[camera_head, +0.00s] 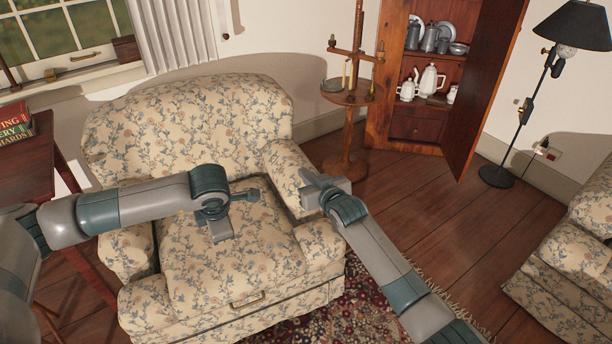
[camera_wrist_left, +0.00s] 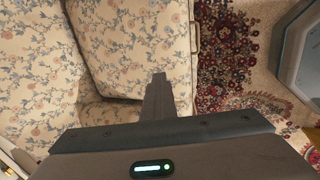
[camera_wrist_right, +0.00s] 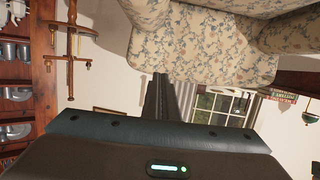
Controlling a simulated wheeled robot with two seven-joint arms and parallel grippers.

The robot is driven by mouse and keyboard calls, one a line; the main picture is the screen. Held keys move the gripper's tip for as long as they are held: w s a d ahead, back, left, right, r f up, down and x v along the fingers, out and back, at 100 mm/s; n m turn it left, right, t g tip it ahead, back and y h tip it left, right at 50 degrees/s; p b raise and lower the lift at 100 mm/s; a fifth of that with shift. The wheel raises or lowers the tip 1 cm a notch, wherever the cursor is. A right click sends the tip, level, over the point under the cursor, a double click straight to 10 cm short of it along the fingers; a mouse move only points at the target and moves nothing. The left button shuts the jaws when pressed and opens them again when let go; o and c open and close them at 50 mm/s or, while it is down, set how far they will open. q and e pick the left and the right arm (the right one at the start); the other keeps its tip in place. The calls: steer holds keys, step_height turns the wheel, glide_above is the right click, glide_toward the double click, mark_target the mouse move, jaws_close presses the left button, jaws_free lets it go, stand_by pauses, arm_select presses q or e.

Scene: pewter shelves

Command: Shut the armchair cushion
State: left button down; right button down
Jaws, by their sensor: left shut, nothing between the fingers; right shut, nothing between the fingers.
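The armchair (camera_head: 185,125) has cream fabric with blue and pink flowers. Its seat cushion (camera_head: 215,268) lies between the armrests, with a small handle (camera_head: 247,299) on its front edge. I cannot tell whether a gap is under the cushion. The left wrist view shows the cushion (camera_wrist_left: 135,45) and its handle (camera_wrist_left: 195,37). My left gripper (camera_head: 248,195) is shut and empty above the seat; its fingers show in that view (camera_wrist_left: 158,82). My right gripper (camera_head: 308,178) is shut and empty by the right armrest, its fingers showing in the right wrist view (camera_wrist_right: 158,82).
A wooden candle stand (camera_head: 346,140) and an open cabinet (camera_head: 410,125) of crockery stand behind. A side table (camera_head: 40,165) with books is at the left, a floor lamp (camera_head: 530,120) and second armchair (camera_head: 575,255) at the right. Wooden floor (camera_head: 450,225) between is clear.

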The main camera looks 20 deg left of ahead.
stand_by(0.3)
arm_select(q)
steer(key=c, duration=1.8)
jaws_free()
steer(key=shift+c, duration=0.2)
arm_select(e)
steer(key=f, duration=0.1)
steer(key=s+d+f, duration=0.1)
steer(key=shift+s+f, duration=0.15)
steer(key=shift+f, duration=0.2)
arm_select(q)
steer(key=shift+r, duration=0.15)
steer(key=v, duration=1.1)
steer(key=shift+r, duration=0.35)
steer(key=shift+s+d, duration=0.1)
steer(key=shift+d, duration=0.1)
